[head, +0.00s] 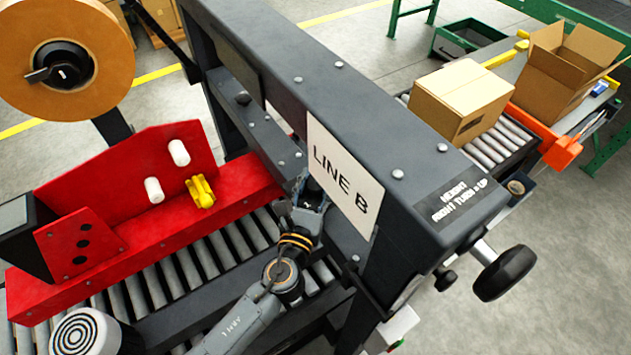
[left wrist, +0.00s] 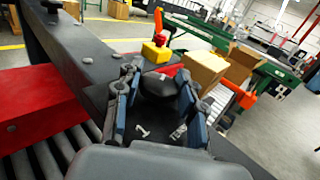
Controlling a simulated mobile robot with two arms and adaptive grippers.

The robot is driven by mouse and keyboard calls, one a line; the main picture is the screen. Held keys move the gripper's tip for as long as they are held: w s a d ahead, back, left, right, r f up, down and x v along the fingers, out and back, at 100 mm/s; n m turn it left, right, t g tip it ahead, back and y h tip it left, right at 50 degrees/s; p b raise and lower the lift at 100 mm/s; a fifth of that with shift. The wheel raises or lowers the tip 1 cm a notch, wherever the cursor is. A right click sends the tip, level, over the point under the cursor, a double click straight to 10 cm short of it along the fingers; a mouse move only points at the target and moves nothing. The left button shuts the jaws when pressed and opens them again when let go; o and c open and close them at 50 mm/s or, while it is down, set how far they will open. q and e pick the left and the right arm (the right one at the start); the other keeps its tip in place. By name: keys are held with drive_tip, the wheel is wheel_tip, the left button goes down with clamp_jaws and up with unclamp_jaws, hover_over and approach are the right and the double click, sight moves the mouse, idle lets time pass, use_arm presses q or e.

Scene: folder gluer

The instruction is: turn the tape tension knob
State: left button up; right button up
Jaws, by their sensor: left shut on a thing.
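The tape roll (head: 68,52) is at the top left in the head view, with a black knob (head: 60,73) and a light pointer mark at its hub. My left gripper (head: 314,196) reaches under the dark beam, and the LINE B sign partly hides it. In the left wrist view my left gripper (left wrist: 157,80) has its fingers on both sides of a black rounded part (left wrist: 160,86) and is shut on it. Whether this part is a knob I cannot tell for sure. The gripper is away from the tape roll's hub. My right gripper is in neither view.
A dark beam (head: 330,90) with the LINE B sign (head: 343,178) crosses above the rollers. A red guide block (head: 130,235) stands left of my gripper. A black handwheel (head: 505,273) sticks out at the right. Cardboard boxes (head: 460,95) stand beyond on a conveyor.

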use_arm(q)
drive_tip(key=shift+n+y, duration=0.3)
drive_tip(key=shift+y, duration=0.2)
drive_tip(key=o, duration=1.2)
drive_tip(key=shift+c, duration=0.2)
drive_tip(key=s+a, duration=0.2)
drive_tip(key=s, duration=0.9)
drive_tip(key=shift+s+a, duration=0.2)
drive_tip(key=shift+s, duration=0.15)
drive_tip(key=shift+s+f, duration=0.1)
